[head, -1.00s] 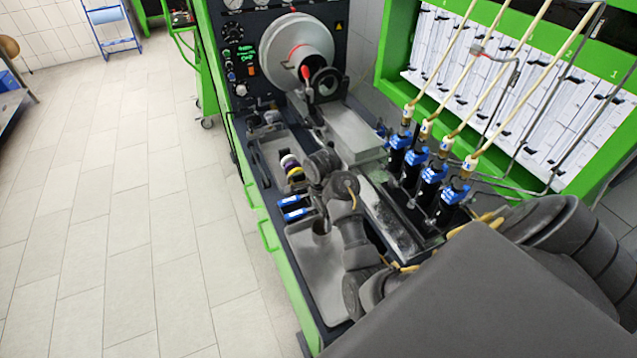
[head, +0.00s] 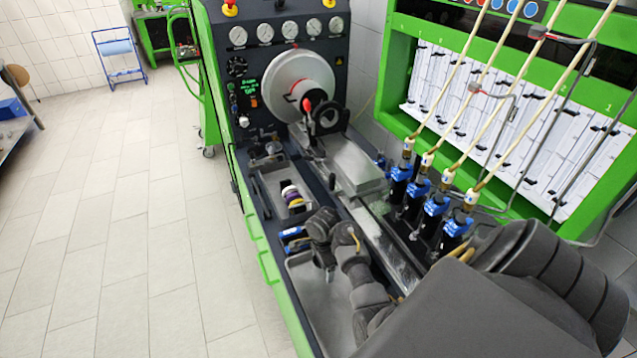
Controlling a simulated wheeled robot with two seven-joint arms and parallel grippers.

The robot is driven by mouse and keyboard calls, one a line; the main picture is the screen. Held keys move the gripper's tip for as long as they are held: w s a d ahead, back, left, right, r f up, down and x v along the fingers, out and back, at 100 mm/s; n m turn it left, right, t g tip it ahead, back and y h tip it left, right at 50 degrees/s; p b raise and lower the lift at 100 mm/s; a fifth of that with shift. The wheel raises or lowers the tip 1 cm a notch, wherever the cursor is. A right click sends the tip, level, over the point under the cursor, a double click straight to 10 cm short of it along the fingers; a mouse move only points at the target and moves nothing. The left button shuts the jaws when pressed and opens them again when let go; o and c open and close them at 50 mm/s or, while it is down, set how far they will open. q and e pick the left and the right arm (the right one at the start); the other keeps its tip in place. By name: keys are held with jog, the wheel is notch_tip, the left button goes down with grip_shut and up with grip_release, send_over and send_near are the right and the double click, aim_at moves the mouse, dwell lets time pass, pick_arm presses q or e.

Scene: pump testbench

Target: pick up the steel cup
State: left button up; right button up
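I cannot clearly make out a steel cup. A small grey metallic object (head: 273,148) stands at the far end of the bench top, below the gauge panel; it is too small to tell whether it is the cup. My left arm comes up from the bottom, and its gripper (head: 325,258) points down over the near grey tray, just right of the blue items. Its fingers are small, dark and partly hidden by the wrist, so I cannot tell if they are open. My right arm is folded at the lower right, and its gripper is hidden.
Blue items (head: 296,238) lie beside the near tray (head: 305,275). Coloured rings (head: 291,195) stand in the middle tray. Several black-and-blue injectors (head: 435,205) with hoses line the right side. A large disc (head: 298,85) stands at the back. The floor left is clear.

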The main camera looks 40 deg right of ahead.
jog(key=shift+c, duration=0.3)
jog(key=c, duration=1.1)
jog(key=shift+o, duration=0.2)
jog(key=shift+w+r, duration=0.1)
